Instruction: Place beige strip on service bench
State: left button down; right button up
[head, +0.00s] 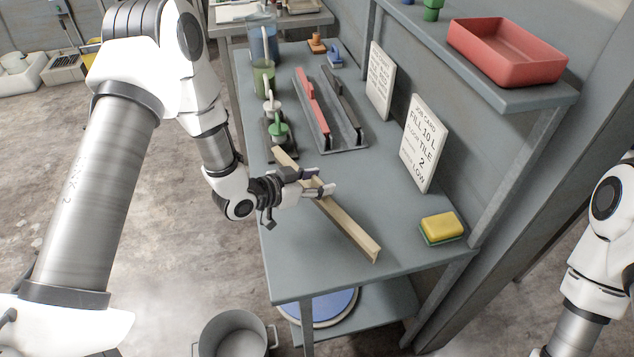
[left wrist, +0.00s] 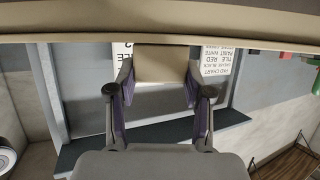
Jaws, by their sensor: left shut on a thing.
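The beige strip (head: 345,225) is a long, thin bar over the front half of the grey service bench (head: 300,262). My left gripper (head: 322,190) is shut on the strip near its middle. The strip runs from the back left to the front right, its near end close to the sponge. I cannot tell whether it touches the bench top. In the left wrist view the strip (left wrist: 160,62) shows between the two fingers and spans the top of the picture. My right arm shows at the right edge of the head view, but its gripper is out of view.
A yellow and green sponge (head: 441,227) lies at the bench's front right. A grey rack (head: 345,137) with red and dark strips, pump bottles (head: 278,128) and two white cards (head: 424,143) stand farther back. A red tray (head: 508,50) sits on the upper shelf.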

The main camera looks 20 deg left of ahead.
pick_arm(q)
jog(key=shift+f, duration=0.6)
jog(key=shift+a+f, duration=0.15)
jog(key=shift+a, duration=0.05)
jog(key=shift+d+f, duration=0.1)
jog(key=shift+f, duration=0.05)
jog(key=shift+c, duration=2.4)
grip_release()
jog(key=shift+r, duration=0.25)
jog(key=shift+s+a, duration=0.2)
jog(key=shift+s, duration=0.05)
jog(key=v, duration=1.1)
jog(key=shift+s+r+b, duration=0.15)
jog(key=shift+s+b, duration=0.05)
jog(key=shift+b, duration=0.2)
